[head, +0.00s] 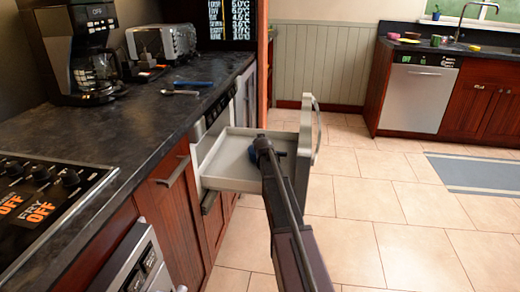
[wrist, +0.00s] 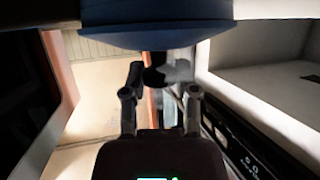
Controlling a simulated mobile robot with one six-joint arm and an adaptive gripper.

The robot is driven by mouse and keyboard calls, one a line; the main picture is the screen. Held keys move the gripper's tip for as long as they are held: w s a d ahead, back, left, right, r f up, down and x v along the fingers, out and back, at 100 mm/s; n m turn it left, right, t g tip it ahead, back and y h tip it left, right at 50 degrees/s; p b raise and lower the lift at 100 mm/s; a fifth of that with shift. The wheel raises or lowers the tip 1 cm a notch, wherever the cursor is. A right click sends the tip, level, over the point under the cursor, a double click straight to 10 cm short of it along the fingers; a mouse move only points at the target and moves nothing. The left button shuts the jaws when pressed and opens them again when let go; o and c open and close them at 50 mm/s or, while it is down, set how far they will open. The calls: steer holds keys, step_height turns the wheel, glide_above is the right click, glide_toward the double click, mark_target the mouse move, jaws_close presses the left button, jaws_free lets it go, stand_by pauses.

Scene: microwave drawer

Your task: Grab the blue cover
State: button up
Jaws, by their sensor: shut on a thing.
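The blue cover (wrist: 158,36) fills the top of the wrist view, close to the camera, with its curved edge facing down. It also shows in the head view as a small blue patch (head: 281,153) inside the open drawer. My gripper (wrist: 161,82) has its two fingers on either side of a dark, knob-like part below the blue cover and is shut on it. In the head view my gripper (head: 262,146) is over the drawer and hides most of the cover. The exact contact is hard to make out.
The pulled-out microwave drawer (head: 228,173) has pale walls and a tall front panel (head: 310,130) close to my arm. The dark counter (head: 130,130) on the left holds a coffee maker (head: 90,60) and toaster oven (head: 165,42). Tiled floor is free on the right.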

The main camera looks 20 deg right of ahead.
steer(key=shift+r, duration=0.1)
step_height(320, 180, up, 10)
steer(key=p, duration=1)
stand_by(0.9)
